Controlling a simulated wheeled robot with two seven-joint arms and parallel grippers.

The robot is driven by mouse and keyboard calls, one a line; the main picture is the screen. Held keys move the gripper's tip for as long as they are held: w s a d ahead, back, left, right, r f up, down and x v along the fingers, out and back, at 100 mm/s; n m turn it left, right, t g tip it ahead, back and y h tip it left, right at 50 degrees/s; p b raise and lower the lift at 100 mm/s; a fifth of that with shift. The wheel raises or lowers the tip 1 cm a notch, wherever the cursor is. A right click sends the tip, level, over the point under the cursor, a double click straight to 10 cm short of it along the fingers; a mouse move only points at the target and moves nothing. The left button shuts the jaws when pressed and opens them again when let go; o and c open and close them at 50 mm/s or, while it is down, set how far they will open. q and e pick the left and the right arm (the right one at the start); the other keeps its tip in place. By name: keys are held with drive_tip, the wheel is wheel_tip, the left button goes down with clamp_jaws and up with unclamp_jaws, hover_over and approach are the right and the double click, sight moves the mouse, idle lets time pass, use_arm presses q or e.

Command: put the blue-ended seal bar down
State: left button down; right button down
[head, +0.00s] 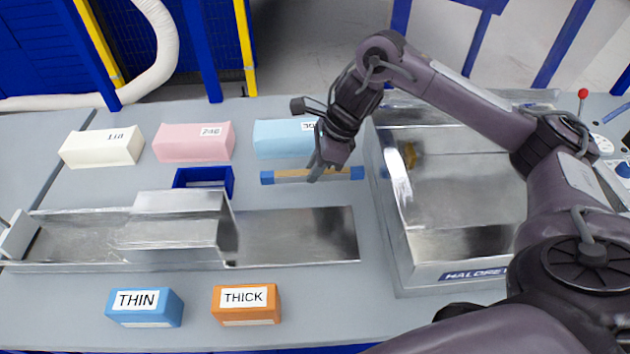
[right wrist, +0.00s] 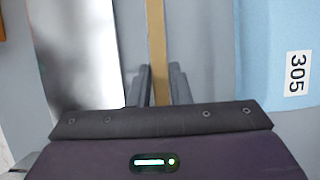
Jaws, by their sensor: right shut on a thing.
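The seal bar (head: 290,175) is a thin tan bar with blue ends. In the head view it lies level, left to right, in front of the light blue block. My right gripper (head: 315,174) points down over its middle and is shut on it. In the right wrist view the tan bar (right wrist: 157,50) runs between the two dark fingers (right wrist: 160,80). I cannot tell whether the bar touches the grey table (head: 190,305) or hangs just above it. My left gripper is not in view.
A light blue block (head: 275,138) marked 305 stands behind the bar. A steel bin (head: 397,235) stands close to its right end. A blue open box (head: 204,180) is to the left. A flat metal plate (head: 300,235) lies in front. THIN (head: 145,308) and THICK (head: 246,304) blocks stand nearer.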

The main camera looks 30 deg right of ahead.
drive_tip(key=shift+f+b, duration=0.35)
drive_tip(key=shift+f, duration=1.4)
drive_tip(key=c, duration=1.3)
unclamp_jaws()
drive_tip(key=shift+c, duration=0.2)
